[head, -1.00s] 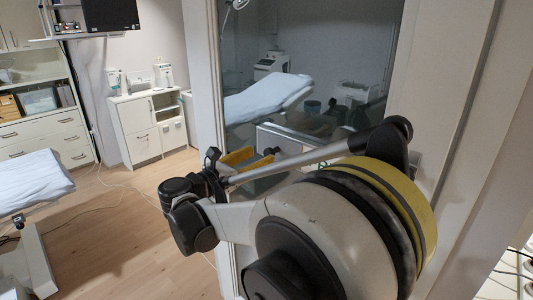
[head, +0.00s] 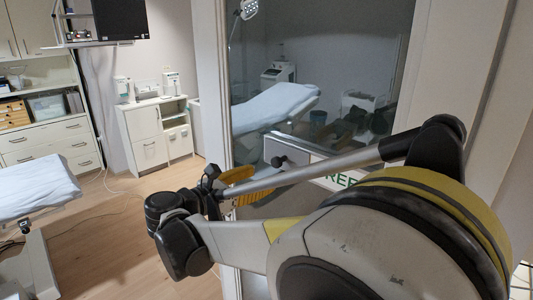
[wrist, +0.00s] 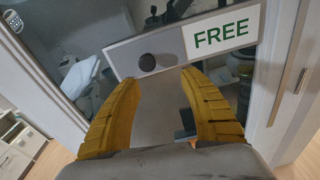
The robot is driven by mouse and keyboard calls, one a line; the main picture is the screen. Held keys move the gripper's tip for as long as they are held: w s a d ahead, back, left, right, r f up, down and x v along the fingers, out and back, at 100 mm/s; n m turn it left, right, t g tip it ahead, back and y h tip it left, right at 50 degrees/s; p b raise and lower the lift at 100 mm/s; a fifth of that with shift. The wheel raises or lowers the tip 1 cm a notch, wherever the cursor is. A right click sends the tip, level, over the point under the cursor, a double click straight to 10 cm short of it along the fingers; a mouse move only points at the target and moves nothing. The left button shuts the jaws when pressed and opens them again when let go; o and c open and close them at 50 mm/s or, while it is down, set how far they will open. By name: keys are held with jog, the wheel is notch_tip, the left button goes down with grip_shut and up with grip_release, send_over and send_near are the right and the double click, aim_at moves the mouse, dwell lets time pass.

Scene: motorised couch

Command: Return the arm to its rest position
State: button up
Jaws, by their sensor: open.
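My arm fills the lower right of the head view, with its yellow-ringed joint close to the camera. My gripper (head: 245,186) has yellow fingers and shows partly behind the arm's grey rod, in front of the glass. In the wrist view both yellow fingers of my gripper (wrist: 158,85) are spread apart with nothing between them. A sign (wrist: 180,40) with a grey part, a dark round knob and the green word FREE lies beyond the fingertips. In the head view the sign (head: 345,180) is mostly hidden by my arm.
A white door frame (head: 212,100) borders the glass. Behind the glass is a couch with a light blue cover (head: 275,105). Another covered couch (head: 35,183) stands at the left. White cabinets (head: 155,130) line the back wall. Wooden floor (head: 105,235) is open between them.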

jog(key=s+d+f+m+g+y+b, duration=0.1)
jog(key=s+d+f+m+g, duration=0.15)
jog(key=d, duration=0.45)
jog(key=s+d+f+m+g+y+b, duration=0.1)
jog(key=s+d+f+m+y, duration=0.1)
jog(key=d+m, duration=0.35)
jog(key=s+d+f+m+g+y+b, duration=0.1)
jog(key=s+d+f+m+g+b, duration=0.15)
jog(key=d, duration=0.65)
jog(key=s+d+f+m+y+b, duration=0.1)
jog(key=s+d+f+m+y, duration=0.2)
jog(key=s+f+m, duration=0.3)
jog(key=s+d+f+m+y+b, duration=0.2)
jog(key=s+f+m, duration=0.4)
jog(key=s+m, duration=0.4)
jog(key=s+d+y, duration=0.1)
jog(key=s, duration=0.2)
jog(key=shift+f+y, duration=0.3)
jog(key=shift+w+a+m, duration=0.1)
jog(key=shift+w+m, duration=0.05)
jog(key=shift+m, duration=0.1)
